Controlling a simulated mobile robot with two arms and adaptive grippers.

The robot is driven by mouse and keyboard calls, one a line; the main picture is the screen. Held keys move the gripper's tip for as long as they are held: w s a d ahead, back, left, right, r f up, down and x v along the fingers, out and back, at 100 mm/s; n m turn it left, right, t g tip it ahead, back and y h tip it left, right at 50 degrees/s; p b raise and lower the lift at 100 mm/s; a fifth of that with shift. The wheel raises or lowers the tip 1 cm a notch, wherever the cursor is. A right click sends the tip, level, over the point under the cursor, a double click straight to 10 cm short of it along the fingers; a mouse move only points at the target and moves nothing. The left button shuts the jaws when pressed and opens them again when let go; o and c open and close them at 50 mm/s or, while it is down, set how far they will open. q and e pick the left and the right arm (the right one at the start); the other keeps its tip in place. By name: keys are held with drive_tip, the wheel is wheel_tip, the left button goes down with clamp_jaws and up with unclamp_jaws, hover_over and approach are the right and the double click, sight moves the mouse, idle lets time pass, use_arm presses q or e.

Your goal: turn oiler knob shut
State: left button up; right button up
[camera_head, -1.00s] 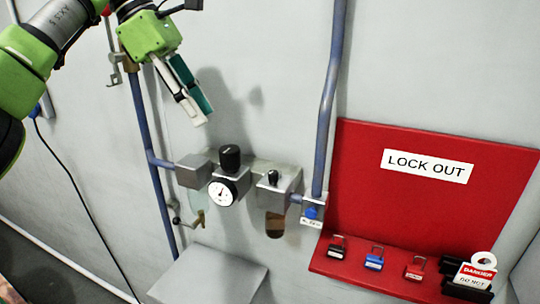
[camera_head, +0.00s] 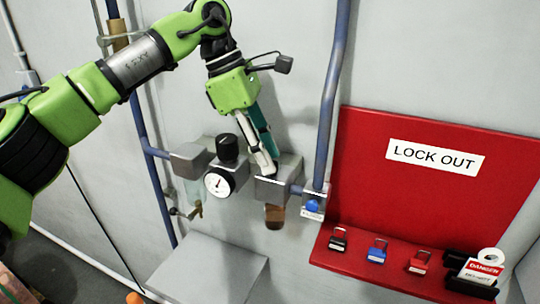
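The oiler is the grey metal block (camera_head: 272,189) with an amber bowl (camera_head: 275,216) under it, on the wall pipework. The small black knob on top of the oiler is hidden behind my fingers. My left gripper (camera_head: 271,166) comes down from above. Its pale and teal fingertips are at the top of the oiler block, where the knob sits. The fingers look close together, but I cannot tell whether they grip the knob. My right gripper is not in view.
Left of the oiler are a regulator with a black knob (camera_head: 227,147) and a round gauge (camera_head: 219,182). A blue valve (camera_head: 313,206) and blue vertical pipe (camera_head: 332,95) stand close right. The red lockout board (camera_head: 430,205) holds several padlocks. A grey shelf (camera_head: 210,270) lies below.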

use_arm(q)
drive_tip(key=shift+s+d+f, duration=0.2)
drive_tip(key=shift+s+f, duration=0.05)
drive_tip(key=shift+f, duration=0.3)
drive_tip(key=shift+w+f, duration=0.1)
drive_tip(key=shift+f, duration=0.1)
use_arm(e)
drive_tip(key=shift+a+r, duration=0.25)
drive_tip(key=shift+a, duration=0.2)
use_arm(q)
clamp_jaws()
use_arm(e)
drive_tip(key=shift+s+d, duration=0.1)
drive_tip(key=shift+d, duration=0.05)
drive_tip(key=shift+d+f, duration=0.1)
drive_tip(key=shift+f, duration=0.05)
